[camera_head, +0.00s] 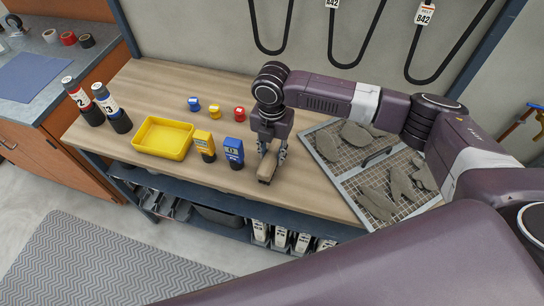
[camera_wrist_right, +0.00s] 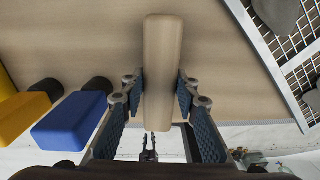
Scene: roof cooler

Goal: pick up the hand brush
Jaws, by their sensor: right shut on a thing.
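The hand brush shows a light wooden handle between the fingers of my right gripper (camera_head: 270,160). In the head view the hand brush (camera_head: 266,170) is just above or on the wooden bench, near its front edge; I cannot tell whether it touches. In the right wrist view the brush (camera_wrist_right: 162,70) runs lengthwise between the two fingertips (camera_wrist_right: 160,90), which press on its sides. Its bristles are hidden. My left gripper is not in view.
On the wooden bench (camera_head: 240,188) a blue-capped device (camera_head: 234,151), a yellow one (camera_head: 203,143) and a yellow tray (camera_head: 162,138) stand left of the gripper. A mesh rack (camera_head: 350,180) with grey pieces lies to its right. Small blue, yellow and red items sit behind.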

